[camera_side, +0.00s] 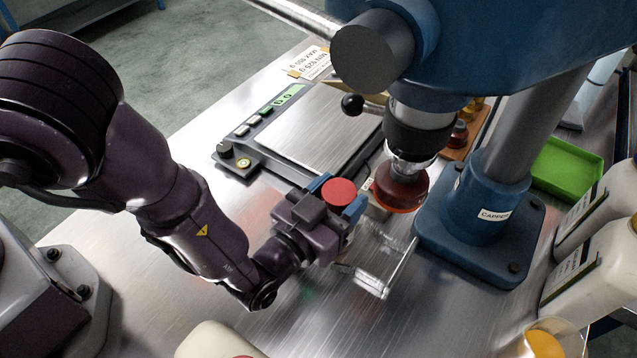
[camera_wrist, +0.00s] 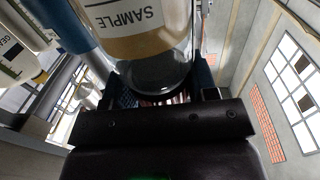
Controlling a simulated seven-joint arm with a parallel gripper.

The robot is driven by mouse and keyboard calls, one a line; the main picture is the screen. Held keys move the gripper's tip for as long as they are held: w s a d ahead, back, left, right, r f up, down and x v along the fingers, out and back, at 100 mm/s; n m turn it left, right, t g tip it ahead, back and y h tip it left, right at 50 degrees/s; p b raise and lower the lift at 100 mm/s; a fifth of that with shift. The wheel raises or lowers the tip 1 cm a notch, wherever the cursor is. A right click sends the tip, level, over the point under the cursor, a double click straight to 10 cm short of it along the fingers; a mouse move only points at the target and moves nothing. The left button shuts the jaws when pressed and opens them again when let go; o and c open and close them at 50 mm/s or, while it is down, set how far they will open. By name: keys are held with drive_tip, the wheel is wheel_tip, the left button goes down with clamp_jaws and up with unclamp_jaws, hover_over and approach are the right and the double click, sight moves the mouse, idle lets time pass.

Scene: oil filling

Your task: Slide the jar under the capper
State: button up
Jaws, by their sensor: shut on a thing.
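In the wrist view an amber jar with a white SAMPLE label (camera_wrist: 137,14) fills the top centre, close beyond the fingers (camera_wrist: 160,98).
A clear guide frame (camera_side: 390,268) lies right below my gripper. A scale (camera_side: 320,125) stands behind it. The capper's lever knob (camera_side: 352,104) hangs close above. A green tray (camera_side: 566,168) and white bottles (camera_side: 585,215) are at the right. The front bench is mostly clear.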

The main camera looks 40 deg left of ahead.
sight(390, 207)
drive_tip(key=d, duration=0.8)
drive_tip(key=shift+d+f, duration=0.15)
drive_tip(key=shift+d, duration=0.15)
drive_tip(key=o, duration=1.1)
drive_tip(key=shift+w, duration=0.1)
drive_tip(key=shift+c, duration=0.2)
drive_tip(key=s+r, duration=0.1)
drive_tip(key=r, duration=0.1)
drive_tip(key=s+r, duration=0.1)
drive_tip(key=r, duration=0.1)
drive_tip(key=s+r, duration=0.1)
drive_tip(key=r, duration=0.2)
drive_tip(key=shift+a+r, duration=0.1)
drive_tip(key=shift+a, duration=0.05)
